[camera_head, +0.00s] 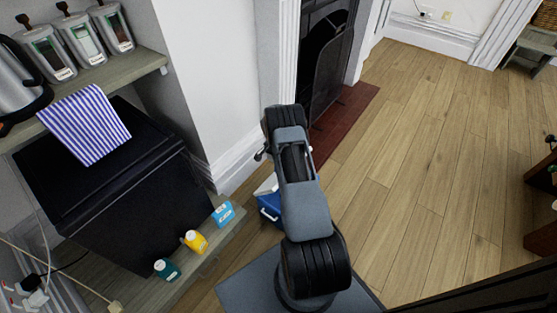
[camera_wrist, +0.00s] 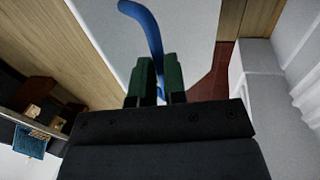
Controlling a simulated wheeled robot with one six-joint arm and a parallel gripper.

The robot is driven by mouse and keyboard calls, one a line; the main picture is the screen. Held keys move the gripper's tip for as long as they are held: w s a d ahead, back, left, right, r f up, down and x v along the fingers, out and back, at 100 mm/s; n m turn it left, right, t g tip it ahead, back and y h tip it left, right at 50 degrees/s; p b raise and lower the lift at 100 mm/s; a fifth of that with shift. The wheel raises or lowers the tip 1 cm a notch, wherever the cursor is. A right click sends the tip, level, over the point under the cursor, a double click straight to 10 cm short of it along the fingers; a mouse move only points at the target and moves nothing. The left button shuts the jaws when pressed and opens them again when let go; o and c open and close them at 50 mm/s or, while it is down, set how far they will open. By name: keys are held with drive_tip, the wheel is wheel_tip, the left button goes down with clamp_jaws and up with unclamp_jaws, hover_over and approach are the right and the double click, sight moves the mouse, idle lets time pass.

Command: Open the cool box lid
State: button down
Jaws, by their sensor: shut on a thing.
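The cool box (camera_head: 270,207) has a blue body and a white top part. It stands on the floor by the white wall, largely hidden behind my arm in the head view. In the wrist view, my gripper (camera_wrist: 157,78) has its two green fingers closed on a curved blue handle (camera_wrist: 150,25), which runs between them. Behind the handle is a broad white surface (camera_wrist: 190,35), which looks like the lid. The head view does not show my fingers, and I cannot tell how far the lid is raised.
A low shelf (camera_head: 205,262) left of the box holds a blue carton (camera_head: 223,214), a yellow bottle (camera_head: 195,241) and a green bottle (camera_head: 166,269). A black cabinet (camera_head: 115,190) stands behind them. A dark fireplace (camera_head: 325,60) is beyond. The wooden floor (camera_head: 430,150) at right is clear.

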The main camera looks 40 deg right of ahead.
idle(0.8)
drive_tip(key=c, duration=1.2)
unclamp_jaws()
drive_tip(key=shift+o, duration=0.2)
drive_tip(key=p+v, duration=0.3)
drive_tip(key=v, duration=1)
drive_tip(key=shift+w+a+r, duration=0.15)
drive_tip(key=shift+w+r, duration=0.05)
drive_tip(key=shift+r, duration=0.2)
drive_tip(key=shift+c, duration=0.2)
